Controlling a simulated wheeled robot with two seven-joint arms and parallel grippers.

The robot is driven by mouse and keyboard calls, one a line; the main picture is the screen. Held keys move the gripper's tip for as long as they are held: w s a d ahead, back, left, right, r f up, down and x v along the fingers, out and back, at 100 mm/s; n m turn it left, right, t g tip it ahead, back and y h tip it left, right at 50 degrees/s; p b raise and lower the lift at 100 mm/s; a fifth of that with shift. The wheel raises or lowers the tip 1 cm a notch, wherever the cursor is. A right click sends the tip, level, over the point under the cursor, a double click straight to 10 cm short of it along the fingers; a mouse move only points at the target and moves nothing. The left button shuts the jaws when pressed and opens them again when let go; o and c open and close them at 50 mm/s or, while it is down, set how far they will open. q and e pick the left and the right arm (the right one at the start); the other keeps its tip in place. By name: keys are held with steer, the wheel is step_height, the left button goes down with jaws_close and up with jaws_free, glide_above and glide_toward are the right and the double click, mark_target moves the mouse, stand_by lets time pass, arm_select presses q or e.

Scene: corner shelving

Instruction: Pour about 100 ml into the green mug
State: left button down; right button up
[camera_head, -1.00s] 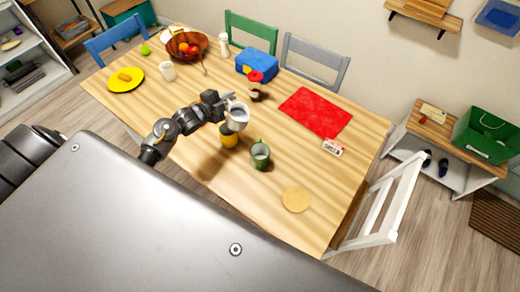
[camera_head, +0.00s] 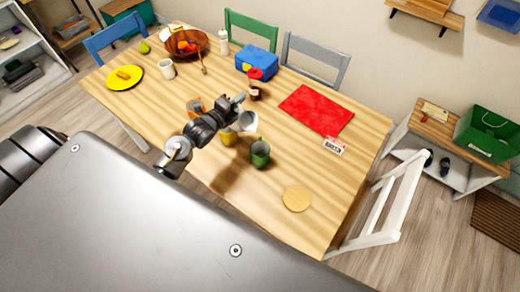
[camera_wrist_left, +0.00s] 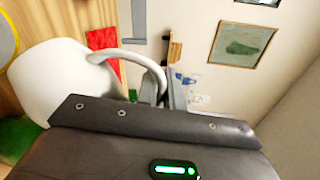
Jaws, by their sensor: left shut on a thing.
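A green mug (camera_head: 260,155) stands upright on the wooden table; a green patch at the lower left of the left wrist view may be part of it. My left gripper (camera_head: 236,113) is shut on the handle of a white jug (camera_head: 248,121). The jug also shows in the left wrist view (camera_wrist_left: 62,82). It is held tilted above the table, its mouth near and just above the green mug's rim. I cannot see any liquid stream or the level in the mug. My right gripper is not in view.
A yellow mug (camera_head: 229,139) stands just left of the green mug, partly under the jug. A small dark-and-white jar (camera_head: 255,94), a red mat (camera_head: 316,110) and a round wooden coaster (camera_head: 297,199) lie around. The table's front right is mostly clear.

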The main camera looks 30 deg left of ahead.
arm_select(q)
steer(key=shift+s+d+m+b, duration=0.1)
steer(key=shift+d+m+b, duration=0.2)
steer(key=shift+m, duration=0.1)
steer(key=shift+s+d+r+m+t, duration=0.2)
steer(key=shift+d+r+m+t, duration=0.1)
steer(key=shift+d+r+m, duration=0.45)
steer(key=shift+s+d+f+m+t+y+b, duration=0.15)
steer(key=shift+d+f+m+b, duration=0.1)
steer(key=shift+m+b, duration=0.35)
steer(key=shift+s+d+f+m+t+y+b, duration=0.15)
steer(key=shift+d+m+b, duration=0.1)
steer(key=shift+b, duration=0.5)
stand_by(0.9)
steer(key=shift+d+f, duration=0.2)
steer(key=shift+s+d+f+m+b, duration=0.15)
steer(key=shift+d+f+m+b, duration=0.3)
steer(key=shift+b, duration=0.45)
